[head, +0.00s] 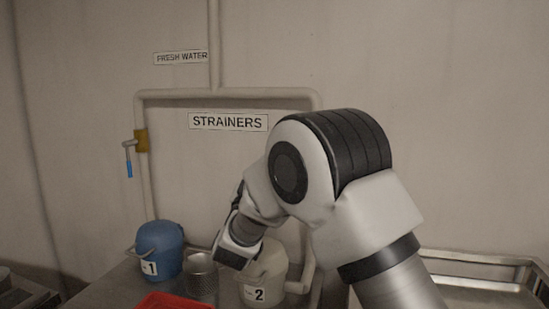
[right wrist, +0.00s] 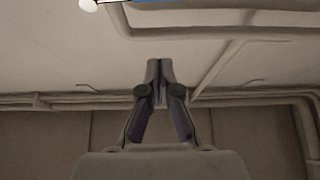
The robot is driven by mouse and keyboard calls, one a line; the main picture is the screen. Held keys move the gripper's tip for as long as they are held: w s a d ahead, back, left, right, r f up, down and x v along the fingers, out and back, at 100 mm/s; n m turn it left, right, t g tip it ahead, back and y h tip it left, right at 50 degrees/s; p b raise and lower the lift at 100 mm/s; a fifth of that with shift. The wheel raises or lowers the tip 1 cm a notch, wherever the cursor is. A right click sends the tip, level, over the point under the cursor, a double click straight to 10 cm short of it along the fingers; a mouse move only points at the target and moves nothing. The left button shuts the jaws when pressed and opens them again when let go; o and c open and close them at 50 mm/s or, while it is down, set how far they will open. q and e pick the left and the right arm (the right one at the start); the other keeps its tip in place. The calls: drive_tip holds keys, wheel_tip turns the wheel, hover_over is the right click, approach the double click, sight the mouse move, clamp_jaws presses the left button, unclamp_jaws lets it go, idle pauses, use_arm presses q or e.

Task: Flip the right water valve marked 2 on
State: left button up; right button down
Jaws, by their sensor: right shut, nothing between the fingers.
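The right water valve marked 2 does not show in the head view; my right arm covers the right part of the pipe loop. In the right wrist view, a blue strip (right wrist: 155,1) beside a pale rounded end (right wrist: 88,5) is cut off by the top edge; it looks like a valve lever, but I cannot tell which valve. My right gripper (right wrist: 157,68) is shut and empty, apart from that strip. Its fingers are hidden in the head view. A valve with a blue lever (head: 129,168) hanging down sits on the left pipe. My left gripper is not in view.
Below stand a blue container marked 1 (head: 160,245), a metal strainer (head: 201,275), a pale container marked 2 (head: 268,268) and a red tray (head: 172,301).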

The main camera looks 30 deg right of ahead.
drive_tip(key=p+x, duration=0.4)
drive_tip(key=x, duration=0.6)
drive_tip(key=f, duration=0.2)
drive_tip(key=f+p, duration=0.1)
drive_tip(key=f, duration=0.1)
drive_tip(key=shift+w+d+f, duration=0.1)
drive_tip(key=shift+w+d, duration=0.1)
drive_tip(key=shift+d, duration=0.05)
